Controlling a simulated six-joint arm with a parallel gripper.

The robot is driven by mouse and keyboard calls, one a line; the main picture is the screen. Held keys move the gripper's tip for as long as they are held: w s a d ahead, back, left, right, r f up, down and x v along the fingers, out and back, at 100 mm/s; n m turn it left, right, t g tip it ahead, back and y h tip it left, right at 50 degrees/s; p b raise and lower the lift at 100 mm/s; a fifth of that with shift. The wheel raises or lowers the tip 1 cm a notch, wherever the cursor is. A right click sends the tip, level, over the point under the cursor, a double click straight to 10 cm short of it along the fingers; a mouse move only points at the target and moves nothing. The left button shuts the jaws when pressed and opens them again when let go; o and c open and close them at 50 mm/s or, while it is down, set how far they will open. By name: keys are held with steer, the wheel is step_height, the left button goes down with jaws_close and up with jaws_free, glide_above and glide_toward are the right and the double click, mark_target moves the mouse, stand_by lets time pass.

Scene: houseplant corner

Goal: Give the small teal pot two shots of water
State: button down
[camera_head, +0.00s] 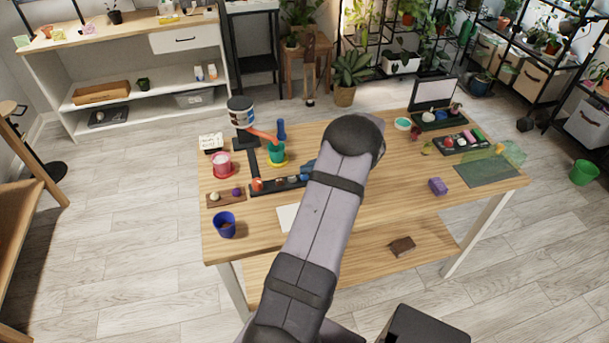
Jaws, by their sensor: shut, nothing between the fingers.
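The small teal pot (276,154) stands on a yellow saucer (286,162) at the left of the table. Just behind and above it is a water dispenser with a dark, white-banded tank (240,113). An orange part (263,135) slants down from the tank towards the pot. An upright blue piece (281,130) shows close behind the pot. I cannot tell whether there is water in the pot. My arm crosses the middle of the table, and its forearm hides whatever is behind it. My gripper does not show.
A pink pot (222,163) on a red saucer and a blue pot (224,225) stand at the left. A dark tray (262,190) with several coloured pieces lies before the teal pot. A purple block (438,186) is at the right. The front right tabletop is mostly clear.

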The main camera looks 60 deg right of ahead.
mark_target(308, 176)
steer(key=shift+f+b, duration=0.4)
steer(key=shift+f, duration=0.1)
stand_by(0.3)
steer(key=shift+r, duration=0.1)
stand_by(0.3)
steer(key=shift+r+p, duration=0.6)
steer(key=shift+r, duration=0.25)
steer(key=shift+r+p, duration=1.65)
steer(key=shift+r, duration=0.85)
